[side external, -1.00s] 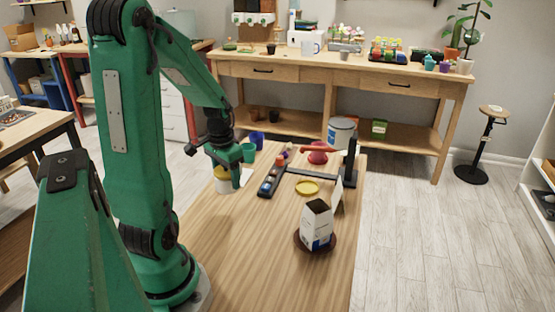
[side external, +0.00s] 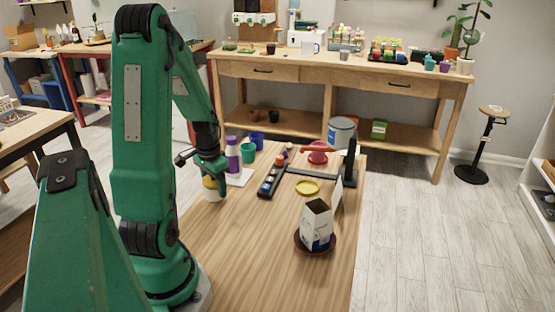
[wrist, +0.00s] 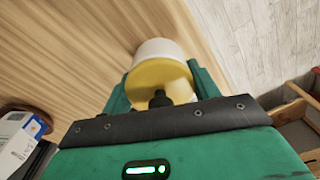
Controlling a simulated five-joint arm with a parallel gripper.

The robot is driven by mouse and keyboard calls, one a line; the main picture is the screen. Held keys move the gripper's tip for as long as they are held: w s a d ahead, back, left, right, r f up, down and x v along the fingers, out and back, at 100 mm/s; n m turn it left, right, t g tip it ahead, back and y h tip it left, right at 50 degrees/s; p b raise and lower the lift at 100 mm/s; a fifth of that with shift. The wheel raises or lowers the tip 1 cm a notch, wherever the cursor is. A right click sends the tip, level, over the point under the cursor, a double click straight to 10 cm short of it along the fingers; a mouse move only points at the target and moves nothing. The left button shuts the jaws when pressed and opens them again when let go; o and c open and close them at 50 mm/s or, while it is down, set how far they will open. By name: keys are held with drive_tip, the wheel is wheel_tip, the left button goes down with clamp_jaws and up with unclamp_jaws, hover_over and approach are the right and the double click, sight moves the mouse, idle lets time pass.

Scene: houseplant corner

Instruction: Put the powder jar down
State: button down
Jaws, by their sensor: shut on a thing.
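The powder jar (side external: 214,193) is white with a yellow lid. It is between the fingers of my gripper (side external: 212,177), which is shut on it near the left edge of the wooden table. I cannot tell whether its base touches the tabletop. In the wrist view, the jar (wrist: 163,47) shows its yellow lid towards me, with a finger of my gripper (wrist: 162,85) on each side.
A carton (side external: 317,224) sits on a brown saucer. The front tabletop is clear.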

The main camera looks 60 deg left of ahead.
drive_tip(key=shift+f, duration=0.9)
drive_tip(key=shift+c, duration=2)
unclamp_jaws()
drive_tip(key=shift+f, duration=0.1)
drive_tip(key=shift+s+d+r, duration=0.1)
drive_tip(key=shift+s+r, duration=0.1)
drive_tip(key=shift+r, duration=2.85)
drive_tip(key=shift+s+d+r, duration=0.1)
drive_tip(key=shift+s+r, duration=0.1)
drive_tip(key=shift+r, duration=2.85)
